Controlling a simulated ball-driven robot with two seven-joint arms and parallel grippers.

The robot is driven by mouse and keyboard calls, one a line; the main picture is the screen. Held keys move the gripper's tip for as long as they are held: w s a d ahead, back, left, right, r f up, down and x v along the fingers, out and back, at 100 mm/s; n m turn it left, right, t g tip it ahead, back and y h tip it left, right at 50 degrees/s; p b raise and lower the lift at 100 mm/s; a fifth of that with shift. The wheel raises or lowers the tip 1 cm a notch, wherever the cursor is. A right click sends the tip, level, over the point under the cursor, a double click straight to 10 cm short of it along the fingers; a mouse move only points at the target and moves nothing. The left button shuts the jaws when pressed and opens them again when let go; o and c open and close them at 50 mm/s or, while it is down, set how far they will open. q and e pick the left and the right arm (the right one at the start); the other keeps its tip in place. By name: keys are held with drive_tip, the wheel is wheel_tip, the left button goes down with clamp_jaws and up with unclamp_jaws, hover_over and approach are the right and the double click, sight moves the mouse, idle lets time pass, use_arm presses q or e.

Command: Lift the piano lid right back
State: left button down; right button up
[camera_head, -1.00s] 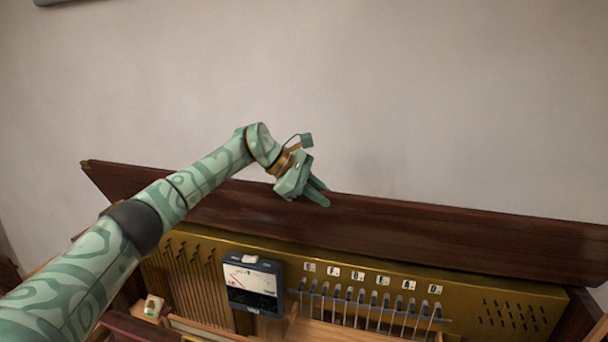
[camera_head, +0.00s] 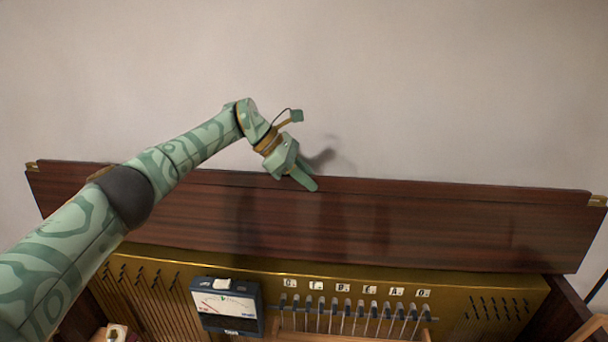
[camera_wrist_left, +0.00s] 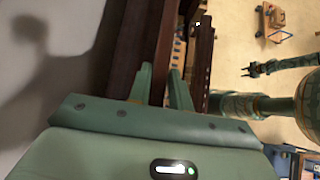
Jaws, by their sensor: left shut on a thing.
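The piano lid (camera_head: 400,215) is a long dark reddish-brown board, tilted up behind the gold front panel in the head view, its broad face showing. My left gripper (camera_head: 308,184) is at the lid's upper edge near the middle, shut on that edge. In the left wrist view the two green fingers (camera_wrist_left: 158,85) straddle the narrow dark edge of the lid (camera_wrist_left: 166,50). The exact contact between fingertips and wood is partly hidden. My right gripper (camera_wrist_left: 250,70) seems to show in the left wrist view, small and apart from the lid, its fingers spread.
The wall (camera_head: 450,90) stands close behind the lid; a gripper shadow falls on it. Below the lid is a gold panel (camera_head: 500,285) with lettered tabs and levers. A dark blue meter (camera_head: 228,306) stands before it. A wooden cart (camera_wrist_left: 275,18) is on the floor.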

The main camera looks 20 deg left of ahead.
use_arm(q)
drive_tip(key=shift+f, duration=0.1)
drive_tip(key=c, duration=1.5)
unclamp_jaws()
drive_tip(key=shift+o, duration=0.7)
drive_tip(key=b+v, duration=0.2)
drive_tip(key=v, duration=0.6)
drive_tip(key=shift+a+b, duration=0.3)
drive_tip(key=shift+b, duration=0.1)
drive_tip(key=v, duration=0.8)
drive_tip(key=shift+d, duration=0.1)
